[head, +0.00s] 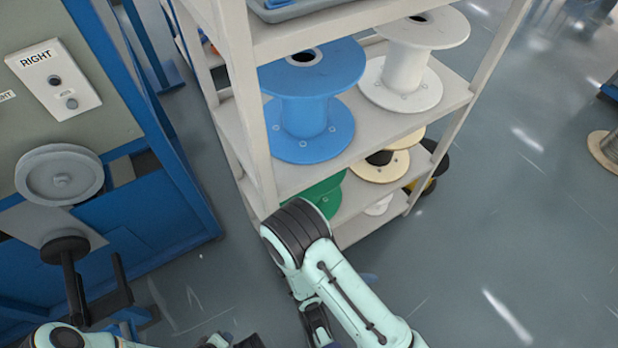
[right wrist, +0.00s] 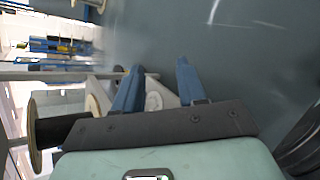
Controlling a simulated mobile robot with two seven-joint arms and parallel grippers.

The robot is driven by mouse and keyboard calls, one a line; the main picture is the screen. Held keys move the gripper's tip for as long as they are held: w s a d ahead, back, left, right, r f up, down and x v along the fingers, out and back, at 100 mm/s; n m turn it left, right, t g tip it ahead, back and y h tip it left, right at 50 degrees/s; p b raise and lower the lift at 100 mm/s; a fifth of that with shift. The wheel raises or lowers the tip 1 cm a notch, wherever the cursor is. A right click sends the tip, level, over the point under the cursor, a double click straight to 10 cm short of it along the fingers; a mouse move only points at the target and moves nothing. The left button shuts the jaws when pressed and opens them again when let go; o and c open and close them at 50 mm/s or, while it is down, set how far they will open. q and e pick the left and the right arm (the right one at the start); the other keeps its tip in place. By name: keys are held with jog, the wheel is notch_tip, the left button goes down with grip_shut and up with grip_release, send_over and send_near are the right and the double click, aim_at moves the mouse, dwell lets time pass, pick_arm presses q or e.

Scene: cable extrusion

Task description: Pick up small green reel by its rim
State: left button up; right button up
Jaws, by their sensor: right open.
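The green reel (head: 326,193) sits on the lowest visible shelf level in the head view. My right arm hides part of it, and I cannot pick it out in the right wrist view. My right gripper (head: 319,326) points down in front of the shelf, low in the head view and apart from the reel.
The shelf (head: 360,140) holds a large blue reel (head: 303,115) and a white reel (head: 404,70) above. Cream reels (head: 380,165) stand right of the green one. A blue machine frame (head: 190,200) with a grey wheel is at left.

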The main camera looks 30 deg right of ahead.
jog(key=w+a+r+n+t, duration=0.3)
jog(key=w+a+r+t, duration=0.2)
jog(key=w+r+t, duration=0.3)
jog(key=w+a+r+n+t, duration=0.2)
jog(key=w+a+r+t, duration=0.35)
jog(key=w+t, duration=0.3)
jog(key=x, duration=0.4)
jog(key=r+b+x, duration=0.1)
jog(key=x, duration=0.4)
jog(key=b+x, duration=0.1)
jog(key=x, duration=0.4)
jog(key=shift+w+a+r, duration=0.2)
jog(key=shift+w+a, duration=0.05)
jog(key=shift+a, duration=0.1)
pick_arm(q)
jog(key=shift+g, duration=0.5)
jog(key=f, duration=0.1)
jog(key=s+f, duration=0.1)
jog(key=f, duration=0.1)
jog(key=shift+s+a+f, duration=0.15)
jog(key=shift+a+f, duration=0.15)
jog(key=shift+f, duration=0.1)
pick_arm(e)
grip_shut()
jog(key=shift+r, duration=0.15)
